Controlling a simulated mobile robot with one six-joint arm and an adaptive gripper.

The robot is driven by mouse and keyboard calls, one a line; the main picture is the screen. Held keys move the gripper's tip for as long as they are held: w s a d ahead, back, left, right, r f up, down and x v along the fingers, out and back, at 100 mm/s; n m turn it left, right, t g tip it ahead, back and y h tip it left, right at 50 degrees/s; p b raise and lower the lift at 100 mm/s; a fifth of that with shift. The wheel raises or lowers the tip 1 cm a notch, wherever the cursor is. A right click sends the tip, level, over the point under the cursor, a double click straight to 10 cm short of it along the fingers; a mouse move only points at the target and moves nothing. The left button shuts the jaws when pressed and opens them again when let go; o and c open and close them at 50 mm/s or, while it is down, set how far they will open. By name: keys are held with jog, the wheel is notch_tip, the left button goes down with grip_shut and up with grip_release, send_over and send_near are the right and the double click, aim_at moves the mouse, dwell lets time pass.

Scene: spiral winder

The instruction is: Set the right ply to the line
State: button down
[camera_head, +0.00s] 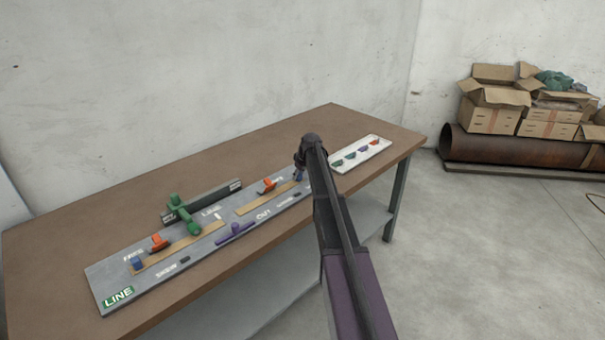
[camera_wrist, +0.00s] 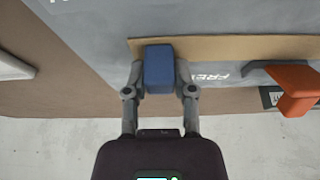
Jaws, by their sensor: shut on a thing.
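The right ply is a tan strip (camera_head: 258,201) lying on the right half of the grey board (camera_head: 104,274). It also shows in the wrist view as a tan band (camera_wrist: 235,47). A blue block (camera_wrist: 158,70) sits at one end of this strip. My gripper (camera_wrist: 160,80) is shut on the blue block, one finger on each side. In the head view my gripper (camera_head: 299,173) is at the strip's right end, partly hidden by my arm. An orange clamp (camera_head: 267,186) stands by the strip; it also shows in the wrist view (camera_wrist: 296,92).
The left ply (camera_head: 190,242) has its own blue block (camera_head: 137,262) and orange clamp (camera_head: 159,242). A white tray (camera_head: 338,165) of coloured pieces lies right of the board on the brown table (camera_head: 290,130).

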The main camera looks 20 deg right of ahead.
aim_at(286, 185)
jog(key=a, duration=0.2)
jog(key=s+a, duration=0.2)
jog(key=a, duration=0.1)
jog(key=shift+a, duration=0.3)
jog(key=shift+c, duration=2.2)
grip_release()
jog(key=shift+a, duration=0.1)
jog(key=shift+d, duration=0.2)
